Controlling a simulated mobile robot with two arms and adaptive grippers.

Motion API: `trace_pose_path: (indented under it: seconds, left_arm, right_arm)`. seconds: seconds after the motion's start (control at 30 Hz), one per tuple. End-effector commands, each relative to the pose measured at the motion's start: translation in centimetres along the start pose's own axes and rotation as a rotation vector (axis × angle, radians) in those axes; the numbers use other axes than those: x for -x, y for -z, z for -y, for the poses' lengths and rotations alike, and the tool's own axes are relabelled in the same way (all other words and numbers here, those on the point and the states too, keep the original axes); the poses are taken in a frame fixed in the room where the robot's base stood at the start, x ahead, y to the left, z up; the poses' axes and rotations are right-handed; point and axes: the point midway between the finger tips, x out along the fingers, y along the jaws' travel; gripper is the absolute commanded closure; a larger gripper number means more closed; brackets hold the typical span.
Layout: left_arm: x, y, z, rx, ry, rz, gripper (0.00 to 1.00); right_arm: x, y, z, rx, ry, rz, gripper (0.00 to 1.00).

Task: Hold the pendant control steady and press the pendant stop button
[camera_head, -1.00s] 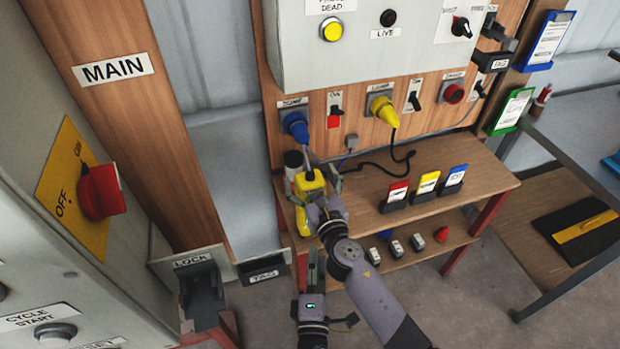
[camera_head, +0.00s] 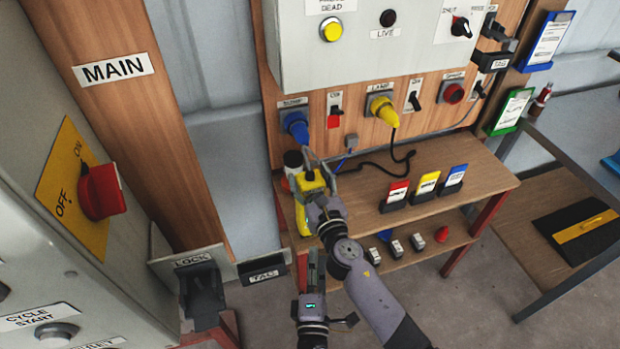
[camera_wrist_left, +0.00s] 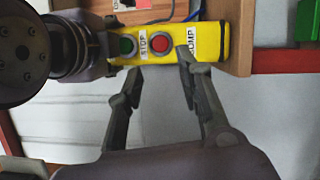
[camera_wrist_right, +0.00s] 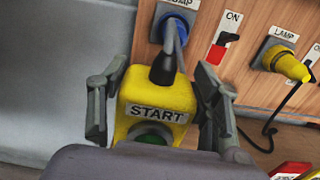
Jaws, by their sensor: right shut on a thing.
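The yellow pendant control (camera_head: 302,216) hangs below the blue plug. My right gripper (camera_head: 313,178) is shut on its upper part. In the right wrist view the pendant (camera_wrist_right: 158,92) sits between the fingers (camera_wrist_right: 160,105), with a START label and a green button partly hidden at the bottom edge. In the left wrist view the red stop button (camera_wrist_left: 160,42) lies beside the STOP label, with the green button (camera_wrist_left: 127,45) to its left. My left gripper (camera_wrist_left: 161,66) is open and empty, its fingertips close to the pendant's lower edge. It is below the pendant in the head view (camera_head: 313,256).
The blue plug (camera_head: 296,126) and the yellow lamp plug (camera_head: 383,109) are in the wooden panel. A wooden shelf (camera_head: 480,185) with red, yellow and blue cards stands to the right. A grey cabinet with a red main switch (camera_head: 100,191) is at the left.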

Motion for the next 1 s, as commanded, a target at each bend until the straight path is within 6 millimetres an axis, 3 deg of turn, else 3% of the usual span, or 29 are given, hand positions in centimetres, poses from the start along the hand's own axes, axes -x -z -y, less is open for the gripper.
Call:
trace_pose_path:
  seconds: [0.3, 0.8, 1.0]
  left_arm:
    - [0.0, 0.0, 0.0, 0.0, 0.0, 0.0, 0.67]
    - [0.0, 0.0, 0.0, 0.0, 0.0, 0.0, 1.0]
    - [0.0, 0.0, 0.0, 0.0, 0.0, 0.0, 1.0]
  right_arm:
    - [0.01, 0.03, 0.01, 0.0, 0.0, -0.001, 0.86]
    - [0.01, 0.04, 0.0, 0.0, 0.0, -0.001, 0.86]
    - [0.01, 0.05, 0.0, 0.0, 0.0, -0.001, 0.86]
